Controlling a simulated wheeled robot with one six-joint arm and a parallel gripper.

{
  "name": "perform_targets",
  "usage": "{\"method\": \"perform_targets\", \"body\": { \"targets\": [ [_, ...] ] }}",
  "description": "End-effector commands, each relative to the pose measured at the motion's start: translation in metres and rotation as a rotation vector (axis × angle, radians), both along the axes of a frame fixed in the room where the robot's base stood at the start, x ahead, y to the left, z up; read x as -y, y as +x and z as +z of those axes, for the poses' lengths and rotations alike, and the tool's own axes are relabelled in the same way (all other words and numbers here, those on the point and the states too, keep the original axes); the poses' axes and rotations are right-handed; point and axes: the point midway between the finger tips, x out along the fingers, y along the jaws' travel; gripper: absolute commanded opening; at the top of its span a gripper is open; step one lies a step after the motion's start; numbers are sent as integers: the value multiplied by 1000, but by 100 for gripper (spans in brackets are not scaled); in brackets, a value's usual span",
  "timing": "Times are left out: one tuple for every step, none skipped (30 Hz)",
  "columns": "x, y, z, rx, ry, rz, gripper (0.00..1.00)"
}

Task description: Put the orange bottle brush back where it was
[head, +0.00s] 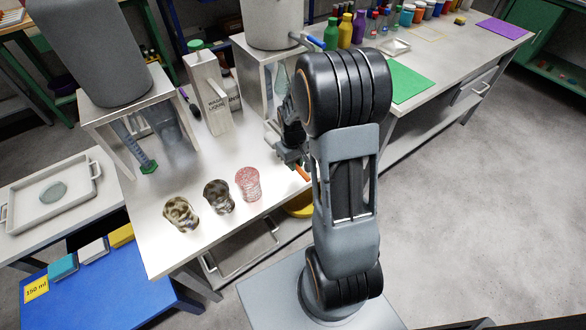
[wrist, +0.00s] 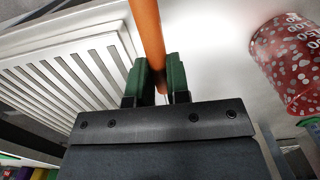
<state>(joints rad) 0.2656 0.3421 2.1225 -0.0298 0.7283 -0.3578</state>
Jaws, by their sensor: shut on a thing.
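The orange bottle brush (wrist: 147,35) is held by its handle between the green-padded fingers of my gripper (wrist: 158,80) in the wrist view. The handle runs up out of the top of that picture, so its far end is not seen. In the head view my gripper (head: 289,153) is over the front right part of the white table, partly hidden by my arm. A short orange piece of the brush (head: 302,173) shows just below it, near the table's front edge.
A red-speckled beaker (head: 248,184) stands close to the left of my gripper; it also shows in the wrist view (wrist: 285,62). Two dark-patterned beakers (head: 219,197) (head: 181,213) stand further left. A white slatted panel (wrist: 65,75) lies left of the handle in the wrist view.

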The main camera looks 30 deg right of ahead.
Motion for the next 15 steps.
{"method": "perform_targets", "body": {
  "targets": [
    [0,2,-3,0,0,0,0],
    [0,3,-3,1,0,0,0],
    [1,4,-4,1,-1,0,0],
    [1,4,-4,2,-1,0,0],
    [1,5,-5,1,-1,0,0],
    [1,6,-7,1,0,0,0],
    [1,7,-9,0,0,0,0],
    [1,8,-11,-1,0,0,0],
    [1,9,-15,-2,1,0,0],
    [1,8,-19,-3,1,-1,0],
    [1,8,-23,-3,1,-1,0],
    [1,8,-29,-3,1,-1,0],
    [1,8,-33,-3,1,-1,0],
    [1,8,-36,-3,1,-1,0],
    [1,8,-40,-1,1,-1,0]
  ]
}}
